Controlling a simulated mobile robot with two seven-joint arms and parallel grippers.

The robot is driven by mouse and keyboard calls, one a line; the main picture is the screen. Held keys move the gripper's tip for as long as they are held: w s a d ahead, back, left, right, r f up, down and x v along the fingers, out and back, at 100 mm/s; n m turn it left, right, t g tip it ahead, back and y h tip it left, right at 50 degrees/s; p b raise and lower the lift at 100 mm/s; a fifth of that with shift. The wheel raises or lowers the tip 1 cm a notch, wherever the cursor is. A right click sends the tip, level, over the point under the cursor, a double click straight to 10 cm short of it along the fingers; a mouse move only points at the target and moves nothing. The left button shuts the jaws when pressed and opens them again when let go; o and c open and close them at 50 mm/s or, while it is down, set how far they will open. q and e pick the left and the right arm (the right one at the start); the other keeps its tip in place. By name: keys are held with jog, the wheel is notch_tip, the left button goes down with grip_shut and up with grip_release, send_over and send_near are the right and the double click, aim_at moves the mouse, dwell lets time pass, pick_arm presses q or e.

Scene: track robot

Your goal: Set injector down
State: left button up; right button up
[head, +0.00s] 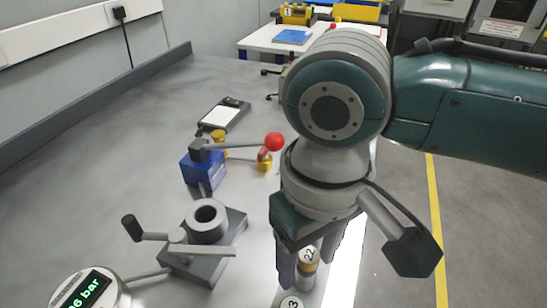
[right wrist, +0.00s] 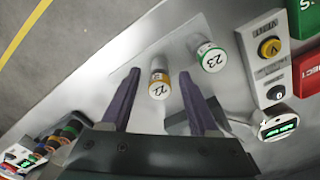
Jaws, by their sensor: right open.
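The injector marked 22 (head: 309,256), a small cylinder with an orange band, stands on the grey bench (head: 120,130). It also shows in the right wrist view (right wrist: 158,86). My right gripper (head: 311,262) is open, pointing down, with its fingers on either side of injector 22. In the right wrist view, gaps show between the injector and both fingers. A second injector marked 23 (right wrist: 210,57), with a green band, stands beside it, outside the fingers. In the head view my wrist hides part of the bench. My left gripper is not in view.
A grey clamp block with a handle (head: 207,240), a blue valve with a red-knobbed lever (head: 203,168) and a round green-lit gauge (head: 90,291) stand left of the gripper. In the right wrist view, switch boxes (right wrist: 262,58) stand right of the injectors. The bench's far left is clear.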

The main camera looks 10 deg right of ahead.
aim_at(309, 255)
jog(key=shift+r, duration=0.35)
notch_tip(309, 255, up, 12)
jog(key=p, duration=0.3)
jog(key=s+a+f+y, duration=0.1)
jog(key=s, duration=0.1)
jog(key=s+a+f+t+y, duration=0.2)
jog(key=s+f, duration=0.1)
jog(key=shift+s+a+y, duration=0.15)
jog(key=shift+s+y, duration=0.15)
jog(key=shift+y, duration=0.1)
jog(key=s+d+f+m+t+h, duration=0.1)
jog(key=s+d, duration=0.5)
jog(key=d, duration=0.6)
jog(key=f+h, duration=0.1)
jog(key=h, duration=0.1)
jog(key=shift+s+d+m+t+h, duration=0.3)
jog(key=shift+d, duration=0.05)
